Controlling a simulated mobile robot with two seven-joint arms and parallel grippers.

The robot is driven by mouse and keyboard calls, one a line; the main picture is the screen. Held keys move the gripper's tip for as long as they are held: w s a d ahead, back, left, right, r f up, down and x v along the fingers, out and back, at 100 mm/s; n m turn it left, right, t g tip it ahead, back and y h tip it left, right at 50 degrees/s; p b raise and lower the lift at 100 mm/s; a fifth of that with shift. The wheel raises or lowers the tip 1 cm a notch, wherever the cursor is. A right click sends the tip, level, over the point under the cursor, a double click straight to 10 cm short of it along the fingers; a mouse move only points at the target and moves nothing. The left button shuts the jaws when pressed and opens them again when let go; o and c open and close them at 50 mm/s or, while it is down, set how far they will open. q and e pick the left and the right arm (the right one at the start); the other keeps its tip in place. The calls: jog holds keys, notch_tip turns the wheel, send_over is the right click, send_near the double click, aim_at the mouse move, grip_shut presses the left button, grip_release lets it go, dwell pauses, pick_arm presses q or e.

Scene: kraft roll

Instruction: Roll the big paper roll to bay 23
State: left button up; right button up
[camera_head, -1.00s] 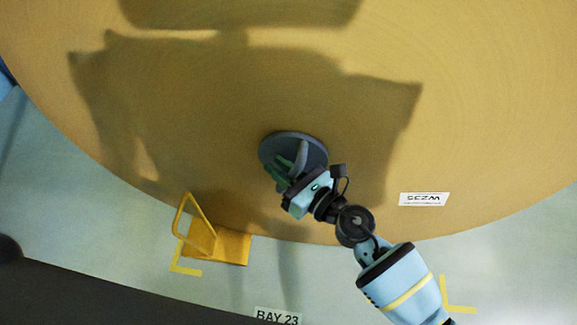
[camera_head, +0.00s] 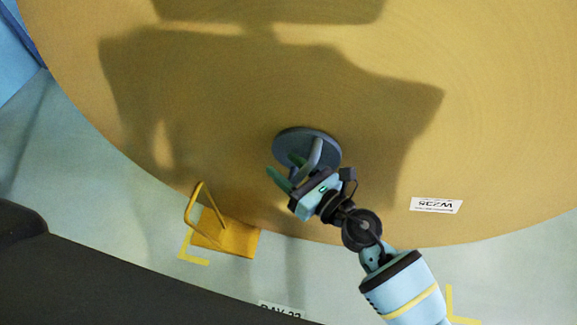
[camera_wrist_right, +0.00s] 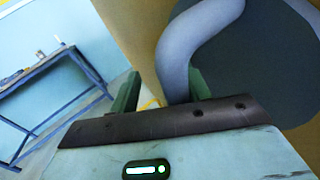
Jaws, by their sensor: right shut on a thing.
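The big paper roll (camera_head: 380,60) fills most of the head view with its brown end face turned to me. A grey round plug with a curved handle (camera_head: 318,134) sits at its centre. My right gripper (camera_head: 292,180) is shut on that grey handle, which also shows between the green fingers in the right wrist view (camera_wrist_right: 183,60). A white label (camera_head: 436,205) with an upside-down code is on the face, right of the plug. The bay 23 sign (camera_head: 281,310) lies on the floor at the bottom edge, partly cut off. My left gripper is not in view.
A yellow chock with a loop handle (camera_head: 235,238) stands by the roll's lower left edge; I cannot tell if it touches. Yellow corner marks lie on the floor at left (camera_head: 190,252) and right (camera_head: 455,310). A table (camera_wrist_right: 45,80) stands left in the right wrist view.

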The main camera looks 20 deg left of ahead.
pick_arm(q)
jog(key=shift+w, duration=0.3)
pick_arm(e)
jog(key=shift+s+a+r, duration=0.1)
jog(key=shift+s+a, duration=0.15)
jog(key=shift+a, duration=0.05)
jog(key=shift+d, duration=0.1)
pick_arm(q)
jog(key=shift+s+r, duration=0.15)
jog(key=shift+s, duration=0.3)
pick_arm(e)
jog(key=v, duration=0.8)
jog(key=shift+w, duration=0.2)
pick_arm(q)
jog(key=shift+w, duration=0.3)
pick_arm(e)
jog(key=shift+d, duration=0.1)
